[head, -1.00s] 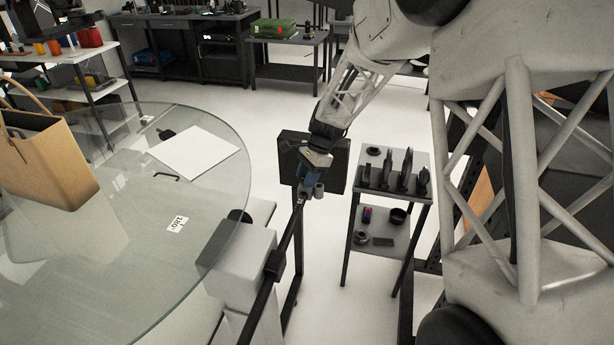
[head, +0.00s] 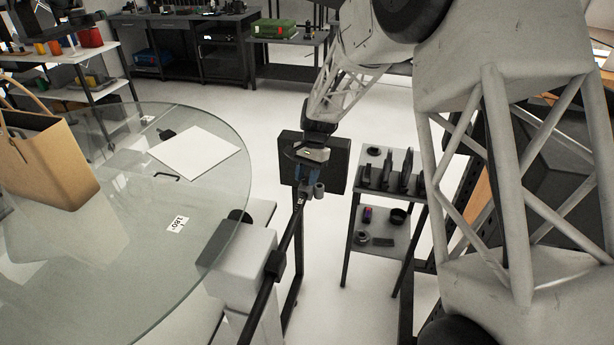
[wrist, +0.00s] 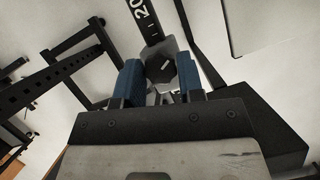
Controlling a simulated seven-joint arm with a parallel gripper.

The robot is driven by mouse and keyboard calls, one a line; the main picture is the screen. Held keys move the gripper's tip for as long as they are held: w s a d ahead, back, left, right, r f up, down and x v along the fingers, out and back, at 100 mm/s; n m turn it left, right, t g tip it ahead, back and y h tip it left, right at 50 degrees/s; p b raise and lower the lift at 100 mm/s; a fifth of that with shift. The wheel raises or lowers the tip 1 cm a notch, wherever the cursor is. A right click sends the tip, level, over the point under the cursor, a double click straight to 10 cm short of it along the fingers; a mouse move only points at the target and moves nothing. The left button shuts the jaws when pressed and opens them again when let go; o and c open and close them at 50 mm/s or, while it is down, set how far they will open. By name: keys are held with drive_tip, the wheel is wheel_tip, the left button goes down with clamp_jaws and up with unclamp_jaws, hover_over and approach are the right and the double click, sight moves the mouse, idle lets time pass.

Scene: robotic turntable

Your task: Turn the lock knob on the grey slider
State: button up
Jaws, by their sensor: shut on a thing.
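The grey slider (head: 319,190) sits on a dark rail (head: 290,238) beside the glass turntable in the head view. In the wrist view, the slider (wrist: 168,45) shows light grey around a dark, faceted lock knob (wrist: 160,69) with a small pale mark on its face. My gripper (wrist: 159,66) has its two blue fingers on either side of the knob and is shut on it. In the head view, my gripper (head: 310,173) is at the slider from above, and the knob is hidden there.
The round glass turntable (head: 110,240) fills the left, with a brown bag (head: 45,165) and a white sheet (head: 194,152) on it. A dark panel (head: 338,150) stands behind my gripper. A small shelf cart (head: 390,215) with dark parts is to the right.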

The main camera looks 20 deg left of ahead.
drive_tip(key=n+h, duration=0.2)
drive_tip(key=n, duration=0.3)
drive_tip(key=shift+a+n, duration=0.15)
drive_tip(key=shift+n, duration=0.15)
drive_tip(key=n+h, duration=0.1)
drive_tip(key=n, duration=0.1)
drive_tip(key=n+t+h, duration=0.1)
drive_tip(key=n, duration=0.2)
drive_tip(key=shift+a, duration=0.1)
drive_tip(key=o, duration=0.9)
drive_tip(key=v, duration=0.7)
drive_tip(key=shift+r, duration=0.4)
drive_tip(key=shift+a, duration=0.1)
